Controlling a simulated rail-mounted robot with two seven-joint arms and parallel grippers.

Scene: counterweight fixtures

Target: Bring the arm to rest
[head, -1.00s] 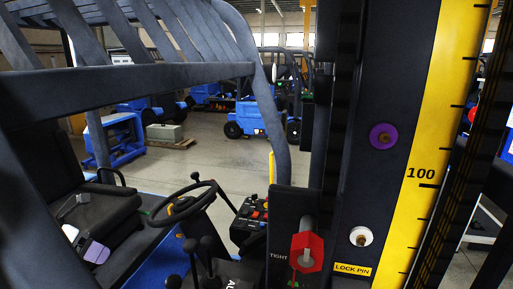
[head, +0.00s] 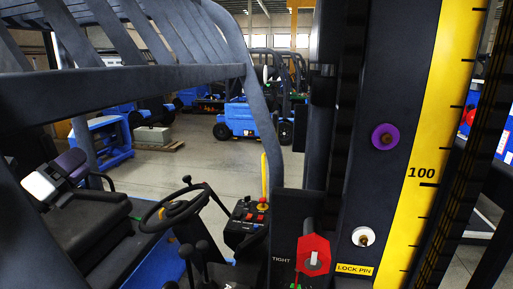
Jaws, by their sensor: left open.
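The rest of my left arm is hard to make out. My right gripper is not in view. On the dark mast at right are a purple knob (head: 383,136), a white knob (head: 363,237) above a yellow LOCK PIN label (head: 354,269), and a red hexagonal knob (head: 313,255) beside the word TIGHT.
A yellow scale (head: 432,130) marked 100 runs up the mast. A steering wheel (head: 176,209), levers and a control box (head: 246,222) stand between seat and mast. A slatted overhead guard (head: 120,87) crosses above the gripper. Blue vehicles (head: 235,120) stand on the floor behind.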

